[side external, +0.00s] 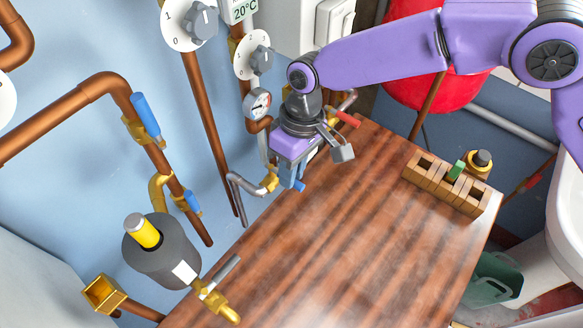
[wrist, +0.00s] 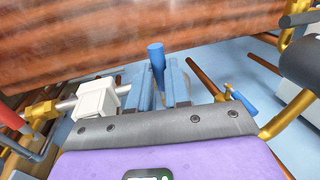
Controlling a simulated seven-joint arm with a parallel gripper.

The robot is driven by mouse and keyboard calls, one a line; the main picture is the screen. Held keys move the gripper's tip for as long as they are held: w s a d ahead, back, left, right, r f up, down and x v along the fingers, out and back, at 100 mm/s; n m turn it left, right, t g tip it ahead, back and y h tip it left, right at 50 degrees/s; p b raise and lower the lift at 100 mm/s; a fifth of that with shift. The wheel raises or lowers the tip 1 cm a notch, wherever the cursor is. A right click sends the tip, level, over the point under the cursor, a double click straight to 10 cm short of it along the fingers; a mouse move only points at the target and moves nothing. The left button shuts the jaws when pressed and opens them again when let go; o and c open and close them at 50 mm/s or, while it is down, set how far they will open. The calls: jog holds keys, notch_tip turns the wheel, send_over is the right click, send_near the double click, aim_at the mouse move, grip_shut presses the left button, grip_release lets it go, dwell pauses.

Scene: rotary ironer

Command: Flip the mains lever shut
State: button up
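My gripper (side external: 291,172) points down at the wall pipework beside the wooden worktop's left edge. In the wrist view its two light blue fingers (wrist: 162,90) stand close on either side of a blue lever handle (wrist: 156,57). The handle's lower part is hidden between them, and I cannot tell if they press on it. The handle's tip (side external: 300,186) shows below the fingers in the side view. No label shows which lever is the mains one. Other levers are a large blue one (side external: 146,115), a small blue one (side external: 191,201) and a red one (side external: 348,118).
The wooden worktop (side external: 330,250) is mostly clear, with a slotted wooden block (side external: 445,188) at its right. A pressure gauge (side external: 257,103) and dial (side external: 253,57) sit behind my gripper. A pale block (wrist: 97,97) is close beside the fingers. A dark cylinder (side external: 160,255) stands front left.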

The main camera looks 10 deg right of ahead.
jog(key=o, duration=0.4)
jog(key=shift+r, duration=0.1)
notch_tip(320, 180, up, 17)
jog(key=w+d, duration=0.2)
jog(key=shift+w+d, duration=0.2)
jog(key=shift+w, duration=0.05)
dwell(0.5)
jog(key=s+d+f+n, duration=0.1)
jog(key=s+d, duration=0.6)
jog(key=d, duration=0.7)
jog(key=s+d+f+n+t, duration=0.1)
jog(key=s+d+f, duration=0.1)
jog(key=s+d, duration=0.5)
jog(key=s+d+f+n+h, duration=0.1)
jog(key=s+d, duration=0.7)
jog(key=d, duration=1.2)
jog(key=shift+d+f+t, duration=0.35)
jog(key=shift+f+t, duration=0.05)
jog(key=shift+f, duration=0.2)
